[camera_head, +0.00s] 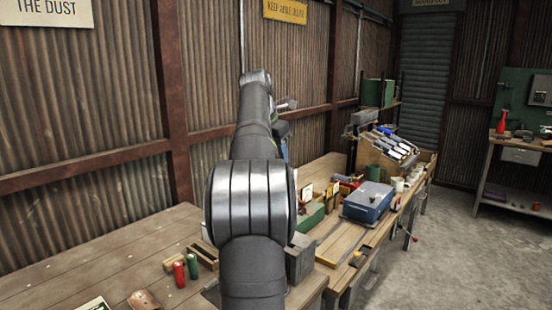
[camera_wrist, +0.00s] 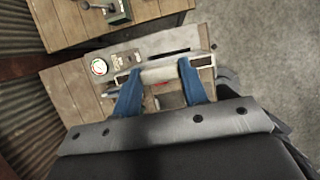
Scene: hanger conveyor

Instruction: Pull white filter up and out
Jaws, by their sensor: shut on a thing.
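In the wrist view, my gripper (camera_wrist: 158,76) has two blue fingers, one at each side of a pale, off-white bar, the white filter (camera_wrist: 163,73). The gripper is shut on the filter. The filter appears over a grey machine housing (camera_wrist: 122,60) with a round dial (camera_wrist: 99,66). A dark opening with a small red part shows between the fingers. I cannot tell how far the filter stands out of the housing. In the head view, my arm hides the gripper and the filter.
A blue box (camera_head: 368,202) stands on the bench at the right of my arm. A red cylinder (camera_head: 179,274) and a green cylinder (camera_head: 193,267) stand at the front left. In the wrist view, a lever box (camera_wrist: 117,12) sits on another wooden top. Open floor lies at the right.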

